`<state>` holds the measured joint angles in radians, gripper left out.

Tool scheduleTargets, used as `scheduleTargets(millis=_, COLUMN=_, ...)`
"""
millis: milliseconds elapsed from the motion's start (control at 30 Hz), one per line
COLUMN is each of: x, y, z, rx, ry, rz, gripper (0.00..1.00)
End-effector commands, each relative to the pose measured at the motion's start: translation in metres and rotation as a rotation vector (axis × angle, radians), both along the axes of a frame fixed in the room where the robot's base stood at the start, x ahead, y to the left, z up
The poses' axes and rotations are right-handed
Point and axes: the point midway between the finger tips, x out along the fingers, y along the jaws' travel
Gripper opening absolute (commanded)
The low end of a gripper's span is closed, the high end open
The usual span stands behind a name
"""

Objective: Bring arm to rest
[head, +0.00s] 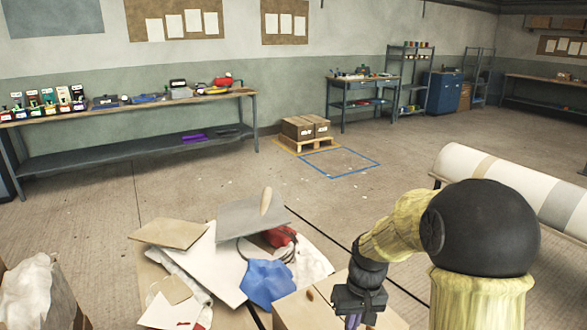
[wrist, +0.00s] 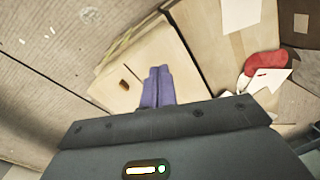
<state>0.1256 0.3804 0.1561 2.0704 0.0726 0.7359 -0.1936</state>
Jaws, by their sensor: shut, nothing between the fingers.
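My arm, with pale yellow covers and a dark elbow, is bent at the lower right of the head view. My gripper (head: 354,321) hangs at its end, partly cut off by the lower edge. In the wrist view the two purple fingers of my gripper (wrist: 158,72) lie together, shut and empty. They point over the top of a tan box (wrist: 130,60) with a small brown oval mark. The same box (head: 298,309) shows just left of my gripper in the head view. The height of the fingers above it is hard to tell.
A pile of boards, a grey panel (head: 249,217), a blue cloth (head: 267,283) and red items lies left of my arm. A large white roll (head: 500,185) is at the right. A long workbench (head: 130,112) lines the back wall. Open floor lies beyond the pile.

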Motion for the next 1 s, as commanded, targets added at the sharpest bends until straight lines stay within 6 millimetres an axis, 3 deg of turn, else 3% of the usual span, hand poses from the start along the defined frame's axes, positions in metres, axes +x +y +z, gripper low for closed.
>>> scheduleTargets(millis=200, x=-0.053, y=-0.014, z=0.015, rx=-0.069, ry=-0.128, rz=-0.084, gripper=0.00)
scheduleTargets(millis=567, x=-0.112, y=-0.022, z=0.022, rx=-0.090, ry=-0.266, rz=-0.170, gripper=0.00)
scheduleTargets(millis=1000, x=-0.110, y=-0.022, z=0.097, rx=-0.090, ry=-0.265, rz=-0.171, gripper=0.00)
